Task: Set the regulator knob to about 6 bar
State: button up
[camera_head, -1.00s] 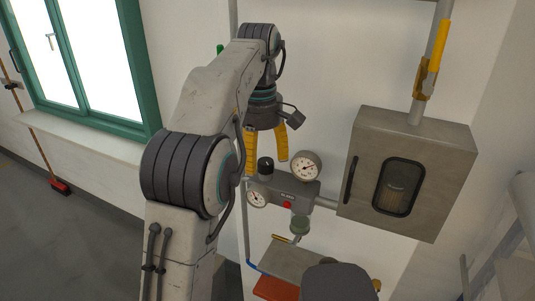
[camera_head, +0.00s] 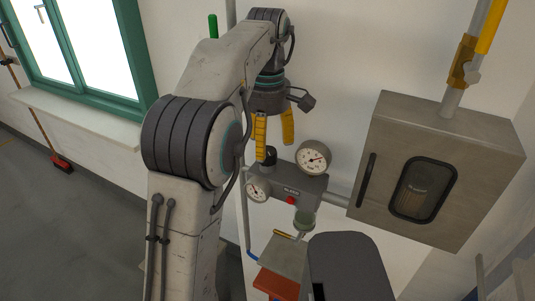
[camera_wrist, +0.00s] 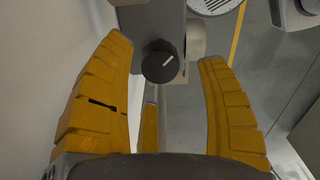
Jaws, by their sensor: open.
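The black regulator knob (camera_wrist: 160,66) with a white pointer line shows in the wrist view, between and beyond the fingertips of my gripper (camera_wrist: 165,50). In the head view the knob (camera_head: 267,155) sits on top of the grey regulator body (camera_head: 292,186), partly hidden behind a finger. My gripper (camera_head: 273,140) hangs with its yellow fingers open just above the knob and holds nothing. A larger round gauge (camera_head: 314,157) stands at the body's right top. A smaller gauge (camera_head: 257,189) sits at its left. Both needles are too small to read exactly.
A grey metal cabinet (camera_head: 480,150) with a dark window stands to the right, joined by a pipe. A yellow-handled valve (camera_head: 465,60) is on the pipe above it. A red box (camera_head: 275,284) lies below the regulator. The wall is close behind.

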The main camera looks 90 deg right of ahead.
jog(key=shift+f, duration=1.45)
